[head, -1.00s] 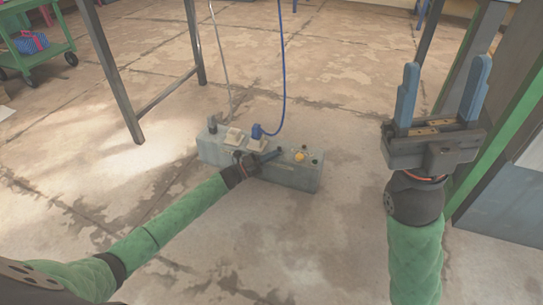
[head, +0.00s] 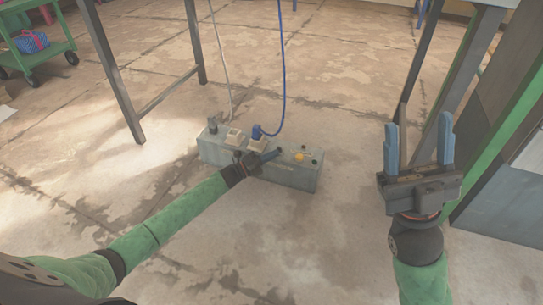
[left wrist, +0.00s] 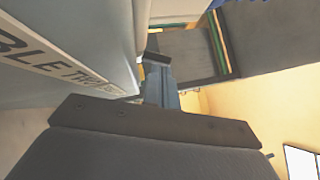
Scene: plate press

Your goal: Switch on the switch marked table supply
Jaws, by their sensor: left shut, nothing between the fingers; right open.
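A grey box (head: 292,174) lies on the floor, with sockets, knobs and a yellow button on top. A blue plug (head: 257,132) with a blue cable sits in one socket. My left gripper (head: 271,155) is shut and empty, at the near edge of the box's top around its middle. I cannot tell if it touches. In the left wrist view its finger (left wrist: 160,85) is beside a pale face with a label (left wrist: 55,62), partly legible as "BLE". The switch itself is not clearly visible; my gripper may hide it. My right gripper (head: 418,150) is open and empty, raised at the right.
A metal-legged frame (head: 122,85) stands behind the box at the left. A green trolley (head: 38,52) is at the far upper left. A green-edged cabinet (head: 500,195) stands at the right. Grey and blue cables rise from the box. The floor in front is mostly clear.

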